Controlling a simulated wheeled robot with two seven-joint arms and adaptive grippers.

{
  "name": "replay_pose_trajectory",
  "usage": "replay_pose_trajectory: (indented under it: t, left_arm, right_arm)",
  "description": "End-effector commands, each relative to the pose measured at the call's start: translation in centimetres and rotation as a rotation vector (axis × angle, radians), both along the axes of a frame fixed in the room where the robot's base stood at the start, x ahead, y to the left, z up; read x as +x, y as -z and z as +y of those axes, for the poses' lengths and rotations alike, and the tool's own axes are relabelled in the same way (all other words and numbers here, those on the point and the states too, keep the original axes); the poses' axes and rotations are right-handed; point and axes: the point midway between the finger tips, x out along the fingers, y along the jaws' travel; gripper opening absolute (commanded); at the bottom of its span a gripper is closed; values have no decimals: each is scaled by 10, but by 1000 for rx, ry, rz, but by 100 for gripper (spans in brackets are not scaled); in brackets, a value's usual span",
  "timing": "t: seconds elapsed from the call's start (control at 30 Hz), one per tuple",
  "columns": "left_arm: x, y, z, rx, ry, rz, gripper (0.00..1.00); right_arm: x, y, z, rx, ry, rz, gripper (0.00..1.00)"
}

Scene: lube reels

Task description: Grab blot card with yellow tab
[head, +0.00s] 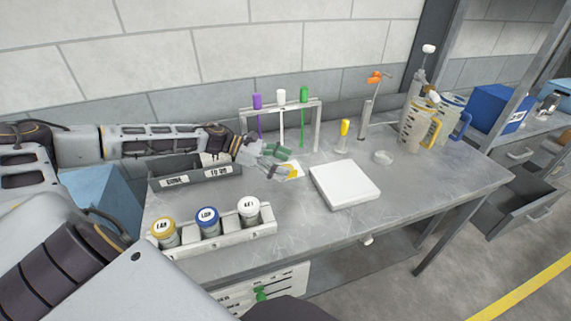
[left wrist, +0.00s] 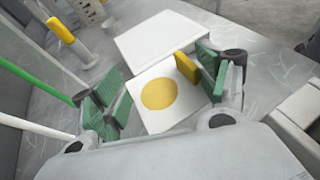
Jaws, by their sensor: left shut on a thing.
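The blot card (left wrist: 158,93) is a white square with a round yellow spot, seen in the left wrist view with its yellow tab (left wrist: 187,67) beside the right-hand green finger pad. In the head view the card (head: 293,171) shows small, just beyond the fingertips and left of the white slab. My left gripper (head: 277,156) is low over the table and shut on the card, its green pads on either side; the exact contact is partly hidden. My right gripper is not in view.
A grey divided bin (head: 194,180) with labels stands left, under my left wrist. A rack (head: 318,128) with purple, white and green-topped sticks stands behind. A white slab (head: 345,185) lies right. Lidded jars (head: 208,222) stand in front. Jugs (head: 415,128) stand at the back right.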

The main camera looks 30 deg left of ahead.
Motion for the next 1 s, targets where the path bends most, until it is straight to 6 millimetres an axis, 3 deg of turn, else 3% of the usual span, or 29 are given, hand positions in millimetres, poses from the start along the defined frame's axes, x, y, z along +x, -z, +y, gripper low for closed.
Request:
replay_pose_trajectory:
  t: [0.2, 0.27, 0.37, 0.4, 0.67, 1.0]
  left_arm:
    - [0, 0, 0, 0, 0, 0, 59]
    - [0, 0, 0, 0, 0, 0, 43]
    - [0, 0, 0, 0, 0, 0, 5]
    - [0, 0, 0, 0, 0, 0, 0]
    - [0, 0, 0, 0, 0, 0, 35]
    - [0, 0, 0, 0, 0, 0, 79]
  right_arm:
    - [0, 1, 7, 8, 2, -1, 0]
    - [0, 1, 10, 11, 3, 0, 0]
    - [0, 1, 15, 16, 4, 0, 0]
    - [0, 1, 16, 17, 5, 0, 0]
    - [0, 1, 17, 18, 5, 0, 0]
    - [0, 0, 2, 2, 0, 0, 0]
